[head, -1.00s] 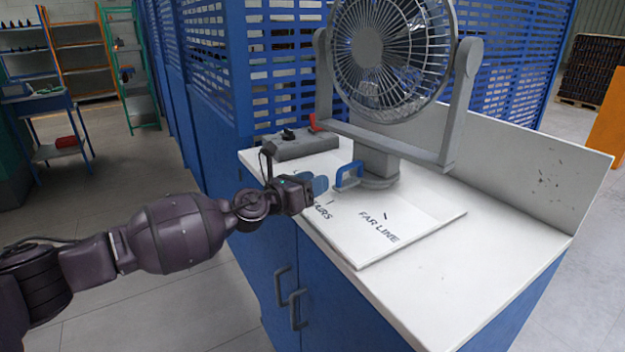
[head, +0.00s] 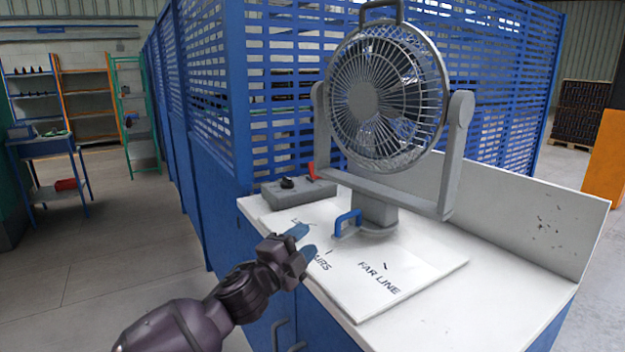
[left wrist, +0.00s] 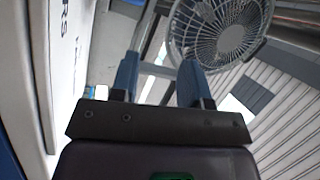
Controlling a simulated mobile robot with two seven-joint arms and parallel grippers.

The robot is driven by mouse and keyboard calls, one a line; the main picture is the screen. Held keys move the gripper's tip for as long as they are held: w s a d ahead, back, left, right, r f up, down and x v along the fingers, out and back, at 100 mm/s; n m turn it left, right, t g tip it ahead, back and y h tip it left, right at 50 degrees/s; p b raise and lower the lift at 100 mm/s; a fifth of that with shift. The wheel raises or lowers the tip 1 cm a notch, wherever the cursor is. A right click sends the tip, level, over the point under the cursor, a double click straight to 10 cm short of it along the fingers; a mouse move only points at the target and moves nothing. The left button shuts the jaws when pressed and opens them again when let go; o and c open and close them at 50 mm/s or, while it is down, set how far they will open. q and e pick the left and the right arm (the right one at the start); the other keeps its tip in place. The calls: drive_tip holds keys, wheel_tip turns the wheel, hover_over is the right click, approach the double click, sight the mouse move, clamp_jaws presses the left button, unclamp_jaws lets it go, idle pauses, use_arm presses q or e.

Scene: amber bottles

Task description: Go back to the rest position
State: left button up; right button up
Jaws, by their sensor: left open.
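My left gripper (head: 303,240) is open and empty, with blue fingertips, at the front left edge of the white counter in the head view. Its two blue fingers stand apart with nothing between them in the left wrist view (left wrist: 158,82). The hand hides part of the lettering on the white board (head: 400,262). My right gripper is not in view.
A grey fan (head: 385,100) stands on the white counter (head: 490,265). A blue handle (head: 347,222) stands near its base. A grey control box (head: 290,195) with a red lever sits behind. Blue lattice panels (head: 215,90) rise behind. Open floor (head: 110,260) lies left.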

use_arm(q)
drive_tip(key=s+a+f+n+y, duration=0.4)
drive_tip(key=s+a+f+n, duration=0.3)
drive_tip(key=a+f+n, duration=0.3)
drive_tip(key=s+a+f+n+y, duration=0.4)
drive_tip(key=s+a+f+n, duration=0.3)
drive_tip(key=f, duration=0.4)
drive_tip(key=s+a+f+n+g+y, duration=0.2)
drive_tip(key=s+a+f, duration=0.2)
drive_tip(key=s+f, duration=0.3)
drive_tip(key=s+a+f+n+g+y, duration=0.2)
drive_tip(key=s+a+f, duration=0.2)
drive_tip(key=s+f, duration=0.3)
drive_tip(key=s, duration=0.5)
drive_tip(key=shift+s+a+f+b, duration=0.25)
drive_tip(key=shift+a+b, duration=0.15)
